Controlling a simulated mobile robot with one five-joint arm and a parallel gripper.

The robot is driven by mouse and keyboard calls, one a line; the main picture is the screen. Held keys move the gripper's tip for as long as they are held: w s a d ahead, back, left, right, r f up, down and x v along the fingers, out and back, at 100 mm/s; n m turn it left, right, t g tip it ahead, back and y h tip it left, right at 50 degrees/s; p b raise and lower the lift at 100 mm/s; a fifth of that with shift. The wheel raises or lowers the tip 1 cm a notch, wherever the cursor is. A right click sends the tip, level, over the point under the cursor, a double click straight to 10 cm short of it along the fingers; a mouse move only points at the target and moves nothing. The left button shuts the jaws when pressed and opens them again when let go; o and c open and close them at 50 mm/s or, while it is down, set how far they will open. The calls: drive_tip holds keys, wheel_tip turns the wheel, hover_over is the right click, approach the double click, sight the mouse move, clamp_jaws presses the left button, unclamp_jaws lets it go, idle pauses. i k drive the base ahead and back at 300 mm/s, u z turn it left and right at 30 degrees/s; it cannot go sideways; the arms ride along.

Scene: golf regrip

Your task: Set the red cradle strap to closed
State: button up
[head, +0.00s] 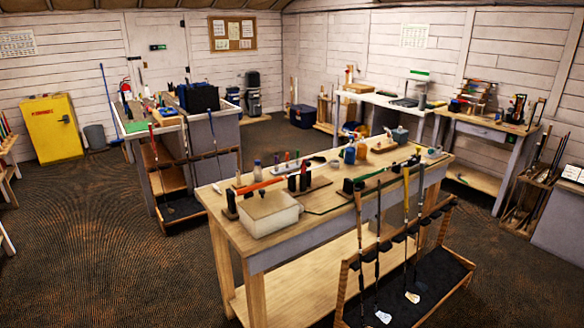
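A long red-orange bar (260,185) lies near the left end of the middle workbench (232,231). Dark upright blocks (293,182) stand at its right end, and another dark block (230,202) stands at its left. These look like cradle supports. My gripper is not in view.
A pale box (268,213) stands at the workbench's front left. A rack of upright clubs (405,262) stands before its right front. Another cluttered bench (139,125) is at back left, a yellow cabinet (52,128) behind. The dark floor (90,235) at left is open.

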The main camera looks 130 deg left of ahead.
sight(305, 164)
drive_tip(key=u, duration=4.35)
drive_tip(key=i, duration=1.45)
drive_tip(key=u, duration=0.6)
